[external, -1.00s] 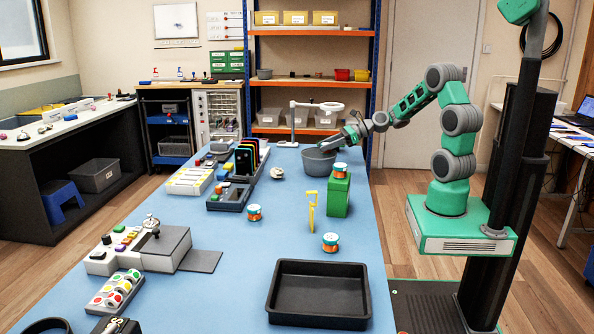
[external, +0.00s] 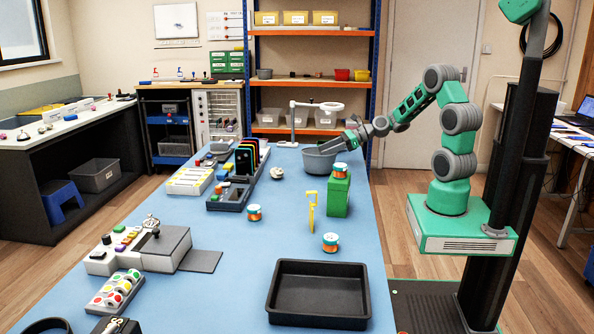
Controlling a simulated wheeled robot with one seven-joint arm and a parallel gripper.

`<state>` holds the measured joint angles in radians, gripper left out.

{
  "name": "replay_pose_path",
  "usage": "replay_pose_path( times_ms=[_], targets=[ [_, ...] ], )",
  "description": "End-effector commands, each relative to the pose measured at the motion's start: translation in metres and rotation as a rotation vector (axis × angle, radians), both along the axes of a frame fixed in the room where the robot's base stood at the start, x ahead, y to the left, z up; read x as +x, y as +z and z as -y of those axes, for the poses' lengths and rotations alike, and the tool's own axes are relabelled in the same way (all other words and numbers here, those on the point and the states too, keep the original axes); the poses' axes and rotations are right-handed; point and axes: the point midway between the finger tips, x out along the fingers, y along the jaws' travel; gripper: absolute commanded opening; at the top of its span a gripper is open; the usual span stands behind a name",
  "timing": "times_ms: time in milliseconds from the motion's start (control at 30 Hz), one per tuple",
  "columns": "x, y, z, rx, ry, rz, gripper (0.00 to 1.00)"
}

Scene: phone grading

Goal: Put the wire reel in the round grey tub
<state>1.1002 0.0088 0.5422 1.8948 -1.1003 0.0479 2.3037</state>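Three reels with orange and teal bands are in the external view. One reel (external: 254,212) stands on the blue table left of centre. A second reel (external: 330,242) stands nearer the black tray. A third reel (external: 340,170) sits on top of a green box (external: 338,196). The round grey tub (external: 317,164) stands at the far end of the table, behind the green box. My gripper (external: 326,148) is at the tub's upper right rim, pointing left and down. The fingers are small against the tub, so I cannot tell their opening or whether they touch it.
A black tray (external: 319,318) lies at the near right. A yellow upright piece (external: 312,211) stands left of the green box. A rack of phones (external: 246,160) and a white lamp stand (external: 293,125) are at the far left and back. The table's middle (external: 240,250) is mostly clear.

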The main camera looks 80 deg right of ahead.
Motion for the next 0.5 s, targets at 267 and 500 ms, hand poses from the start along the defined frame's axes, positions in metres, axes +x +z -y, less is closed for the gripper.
replay_pose_path(
  times_ms=[267, 500],
  targets=[
    [-0.002, 0.000, -0.003, 0.012, 0.003, -0.014, 0.50],
    [-0.054, 0.031, 0.011, 0.009, -0.008, -0.009, 0.50]
  ],
)
